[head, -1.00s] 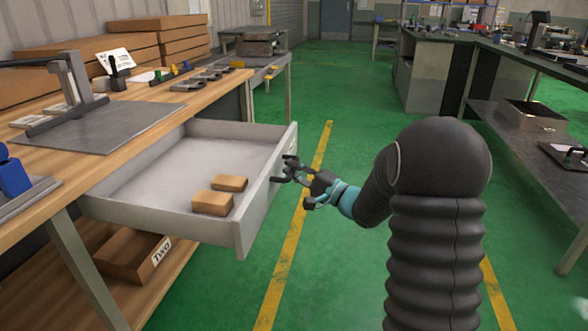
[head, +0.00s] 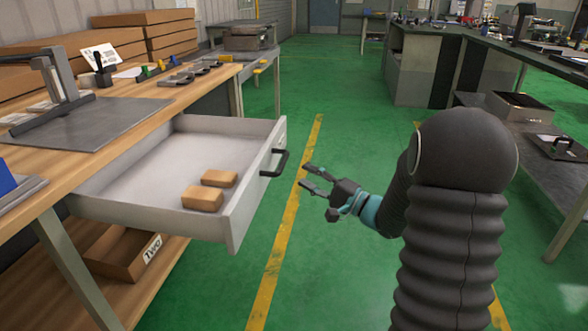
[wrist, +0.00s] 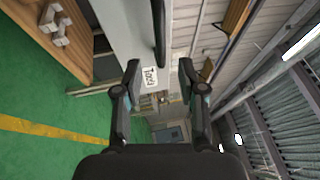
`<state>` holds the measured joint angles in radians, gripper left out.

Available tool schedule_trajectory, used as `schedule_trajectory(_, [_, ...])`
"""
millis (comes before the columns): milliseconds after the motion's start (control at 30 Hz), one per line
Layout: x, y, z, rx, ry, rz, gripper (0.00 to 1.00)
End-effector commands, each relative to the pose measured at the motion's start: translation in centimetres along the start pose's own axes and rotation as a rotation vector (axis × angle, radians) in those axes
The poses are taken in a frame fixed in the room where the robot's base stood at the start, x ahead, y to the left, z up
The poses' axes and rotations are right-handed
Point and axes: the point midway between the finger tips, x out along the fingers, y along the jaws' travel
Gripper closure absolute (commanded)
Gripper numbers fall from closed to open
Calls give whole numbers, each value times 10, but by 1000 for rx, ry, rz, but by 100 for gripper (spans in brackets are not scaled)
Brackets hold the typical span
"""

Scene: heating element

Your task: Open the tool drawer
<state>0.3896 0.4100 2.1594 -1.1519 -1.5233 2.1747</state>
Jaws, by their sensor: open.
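The tool drawer (head: 255,205) is a light grey drawer pulled far out from under the wooden workbench. Two small brown boxes lie in it, one in front (head: 203,198) and one behind (head: 219,178). Its dark handle (head: 275,163) is on the front face and also shows in the wrist view (wrist: 159,30). My gripper (head: 309,178) is open and empty, to the right of the handle with a gap between them. In the wrist view the gripper's fingers (wrist: 158,75) are spread, with the drawer front and a white label (wrist: 150,76) beyond them.
The wooden workbench (head: 150,105) stands at left with a flat metal plate and tools on it. A lower brown bin (head: 120,262) marked "Two" sits below the drawer. Green floor with a yellow line (head: 285,225) is clear around my gripper. Grey benches stand at right.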

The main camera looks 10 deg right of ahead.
Motion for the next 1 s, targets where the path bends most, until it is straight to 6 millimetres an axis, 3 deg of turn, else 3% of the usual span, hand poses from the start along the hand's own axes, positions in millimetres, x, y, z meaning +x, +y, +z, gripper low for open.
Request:
schedule_trajectory(233, [-31,0,0,-1,2,1,60])
schedule_trajectory(767, [-36,0,0,-33,-1,0,60])
schedule_trajectory(867, [-36,8,-6,-125,22,38,60])
schedule_trajectory(1000, [-43,38,-37,-343,141,198,60])
